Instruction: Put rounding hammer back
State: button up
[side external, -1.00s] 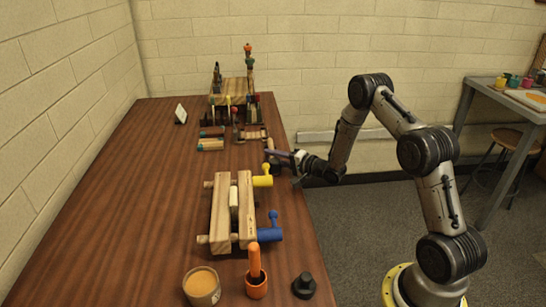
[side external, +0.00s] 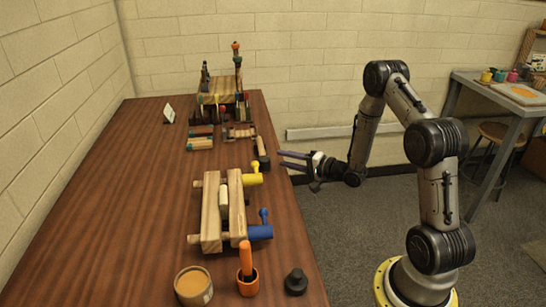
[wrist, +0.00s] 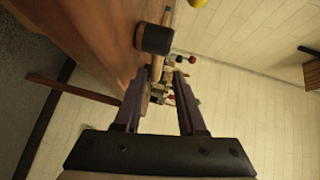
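A hammer with a pale handle and a dark head (side external: 263,162) stands near the right edge of the table, short of the tool rack. I take it for the rounding hammer, but its face shape is too small to tell. In the wrist view a dark cylindrical head (wrist: 153,39) shows above and left of the fingers. My gripper (side external: 281,159) is open and empty, just off the table's right edge, its two purple fingers pointing at the table beside the hammer. The wooden rack (side external: 222,86) with several upright tools stands at the far end of the table.
A wooden clamp (side external: 210,205) with yellow and blue handles lies mid-table. Nearer are a tan-filled jar (side external: 193,288), an orange cup (side external: 247,286) with an orange-handled tool, and a black knob-like piece (side external: 296,282). Small blocks (side external: 200,138) lie before the rack. The table's left side is clear.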

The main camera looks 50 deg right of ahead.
jog(key=r+n, duration=0.1)
jog(key=r+n+g, duration=0.1)
jog(key=r, duration=0.1)
jog(key=a+r+n+g, duration=0.1)
jog(key=shift+s+r+h, duration=0.2)
jog(key=shift+s+h, duration=0.1)
jog(key=shift+h, duration=0.1)
jog(key=s+a+r+n+g+h, duration=0.2)
jog(key=s+a+r+n, duration=0.1)
jog(key=r, duration=0.3)
jog(key=s+a+r+n+g+h, duration=0.1)
jog(key=s+a+r+n+g, duration=0.15)
jog(key=r, duration=0.25)
jog(key=s+a+r+n+g+y, duration=0.1)
jog(key=s+a+n, duration=0.1)
jog(key=s+a, duration=0.2)
jog(key=s+a+n+g+y, duration=0.1)
jog(key=s+a+n+g, duration=0.1)
jog(key=s, duration=0.9)
jog(key=s+a+r+n+g+y, duration=0.1)
jog(key=s+a+n, duration=0.2)
jog(key=s+a, duration=0.4)
jog(key=shift+s+r, duration=0.35)
jog(key=shift+s, duration=0.4)
